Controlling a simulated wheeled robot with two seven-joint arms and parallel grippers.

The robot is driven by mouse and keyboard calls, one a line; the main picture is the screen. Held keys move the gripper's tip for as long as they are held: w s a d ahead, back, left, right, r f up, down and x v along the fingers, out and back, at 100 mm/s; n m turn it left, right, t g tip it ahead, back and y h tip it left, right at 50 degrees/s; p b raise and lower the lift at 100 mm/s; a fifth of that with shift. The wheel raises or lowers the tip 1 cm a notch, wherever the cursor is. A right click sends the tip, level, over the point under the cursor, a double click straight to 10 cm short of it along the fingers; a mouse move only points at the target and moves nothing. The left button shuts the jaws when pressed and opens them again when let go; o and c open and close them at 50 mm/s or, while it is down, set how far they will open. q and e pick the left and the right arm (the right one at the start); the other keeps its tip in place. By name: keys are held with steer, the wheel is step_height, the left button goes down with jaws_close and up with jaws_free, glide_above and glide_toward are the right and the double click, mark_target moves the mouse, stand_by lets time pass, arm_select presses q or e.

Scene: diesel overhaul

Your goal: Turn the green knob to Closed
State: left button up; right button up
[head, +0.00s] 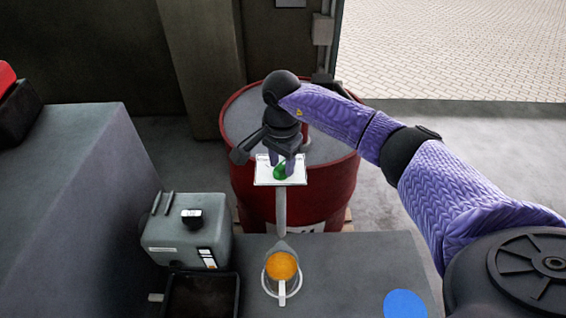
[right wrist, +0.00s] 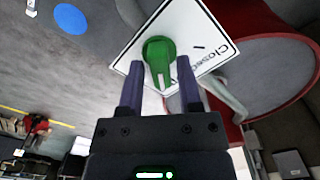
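The green knob (head: 281,172) sits on a white plate (head: 262,180) on a grey post in front of the red drum. In the right wrist view the knob (right wrist: 158,52) has a white mark on its grip, and the plate (right wrist: 205,25) carries the word "Closed" at its right side. My right gripper (head: 284,166) reaches down at the knob. In the right wrist view its two fingers (right wrist: 160,80) are apart, one on each side of the knob's lower part; I cannot tell whether they touch it. My left gripper is not in view.
The red drum (head: 250,185) stands behind the plate. A grey box (head: 185,235) and a dark tray (head: 200,295) are at the left of the grey bench (head: 340,270). A funnel with orange content (head: 282,266) stands below the post. A blue disc (head: 405,304) lies on the right.

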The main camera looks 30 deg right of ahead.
steer(key=c, duration=0.5)
steer(key=n+b, duration=0.1)
steer(key=n, duration=0.1)
steer(key=f+n+b, duration=0.1)
steer(key=n+b, duration=0.1)
steer(key=shift+w+n, duration=0.1)
steer(key=shift+n, duration=0.2)
steer(key=n+b, duration=0.2)
steer(key=n, duration=0.4)
steer(key=shift+a+r+b, duration=0.15)
steer(key=shift+b, duration=0.2)
steer(key=n, duration=0.3)
steer(key=shift+r+b, duration=0.1)
steer(key=shift+b, duration=0.2)
steer(key=n, duration=0.2)
steer(key=shift+r+n, duration=0.2)
steer(key=shift+n, duration=0.1)
steer(key=o, duration=1.3)
steer(key=shift+a, duration=0.1)
